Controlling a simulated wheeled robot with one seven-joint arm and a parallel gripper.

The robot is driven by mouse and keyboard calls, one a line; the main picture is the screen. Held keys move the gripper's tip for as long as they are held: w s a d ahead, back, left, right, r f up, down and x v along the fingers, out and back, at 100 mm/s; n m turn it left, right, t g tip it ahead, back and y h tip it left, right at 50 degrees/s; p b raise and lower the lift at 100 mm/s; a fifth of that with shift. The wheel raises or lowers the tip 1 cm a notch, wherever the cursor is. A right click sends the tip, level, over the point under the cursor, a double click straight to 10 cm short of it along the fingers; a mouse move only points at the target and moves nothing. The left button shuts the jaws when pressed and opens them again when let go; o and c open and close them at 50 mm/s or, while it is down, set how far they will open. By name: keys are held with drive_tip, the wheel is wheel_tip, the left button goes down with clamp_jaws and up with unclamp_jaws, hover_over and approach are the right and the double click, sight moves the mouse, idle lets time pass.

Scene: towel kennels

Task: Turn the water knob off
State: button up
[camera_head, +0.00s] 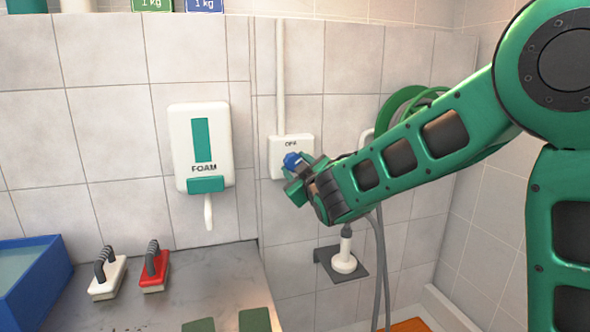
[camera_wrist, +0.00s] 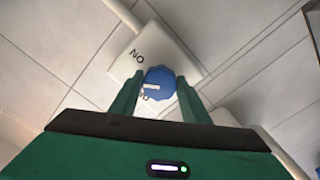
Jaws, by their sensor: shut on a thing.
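The blue water knob (camera_head: 292,160) sits on a white wall plate (camera_head: 276,142) with small lettering at its top edge. The knob also shows in the wrist view (camera_wrist: 162,82), with a pale pointer line on its face. In that view the white plate (camera_wrist: 150,47) carries the letters "NO" near one edge and more lettering partly hidden below the knob. My gripper (camera_head: 296,180) is at the wall plate. In the wrist view my gripper (camera_wrist: 157,98) has one green finger on each side of the knob, shut on it.
A white foam dispenser (camera_head: 201,148) hangs on the wall to the left. A green hose reel (camera_head: 400,108) is on the wall behind my arm. A sprayer holder (camera_head: 342,264) is below. Brushes (camera_head: 154,267) and a blue tub (camera_head: 32,280) stand on the counter.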

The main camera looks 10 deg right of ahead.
drive_tip(key=n, duration=0.5)
drive_tip(key=shift+n, duration=0.3)
drive_tip(key=n, duration=0.4)
drive_tip(key=shift+n, duration=0.4)
drive_tip(key=shift+f, duration=0.15)
drive_tip(key=o, duration=0.9)
drive_tip(key=shift+s, duration=0.1)
drive_tip(key=shift+o, duration=0.6)
drive_tip(key=s+d, duration=0.2)
drive_tip(key=s, duration=0.8)
drive_tip(key=shift+s, duration=0.15)
